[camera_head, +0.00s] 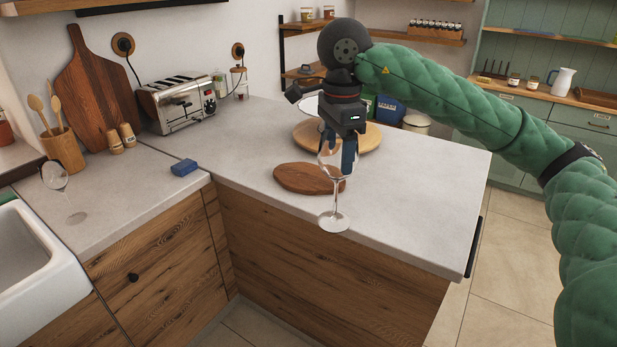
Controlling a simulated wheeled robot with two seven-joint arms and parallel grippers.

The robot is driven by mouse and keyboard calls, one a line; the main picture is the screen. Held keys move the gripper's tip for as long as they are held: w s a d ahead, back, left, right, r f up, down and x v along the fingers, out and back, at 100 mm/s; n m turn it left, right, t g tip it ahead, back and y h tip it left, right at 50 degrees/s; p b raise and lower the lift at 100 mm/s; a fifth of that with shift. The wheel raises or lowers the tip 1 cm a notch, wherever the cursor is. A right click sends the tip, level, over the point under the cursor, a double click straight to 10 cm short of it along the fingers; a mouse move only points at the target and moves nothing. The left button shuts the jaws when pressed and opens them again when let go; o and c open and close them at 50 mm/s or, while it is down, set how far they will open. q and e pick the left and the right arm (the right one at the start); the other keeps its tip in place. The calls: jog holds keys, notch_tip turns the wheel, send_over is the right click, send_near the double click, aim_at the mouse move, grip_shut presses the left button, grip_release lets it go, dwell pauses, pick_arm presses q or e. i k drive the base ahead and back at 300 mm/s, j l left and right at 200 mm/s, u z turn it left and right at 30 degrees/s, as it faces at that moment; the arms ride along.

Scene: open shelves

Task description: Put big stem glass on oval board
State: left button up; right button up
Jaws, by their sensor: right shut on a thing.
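The big stem glass (333,203) is clear and upright, with its bowl up and its round foot down. My right gripper (339,158) reaches down from above and is shut on its bowl. The foot shows against the front edge of the counter; I cannot tell if it touches the top. The oval board (296,178), dark brown wood, lies flat on the counter just behind and left of the stem. The glass and fingers cover its right end. My left gripper is not in view.
A round light wooden board (371,138) lies behind my gripper. A blue sponge (184,167), a toaster (176,103) and a smaller glass (54,177) stand to the left, near the white sink (38,260). The right part of the counter (425,190) is clear.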

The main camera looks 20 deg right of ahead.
aim_at(308, 176)
jog(key=i+l, duration=0.3)
jog(key=i, duration=0.15)
jog(key=i+l, duration=0.3)
jog(key=i, duration=0.15)
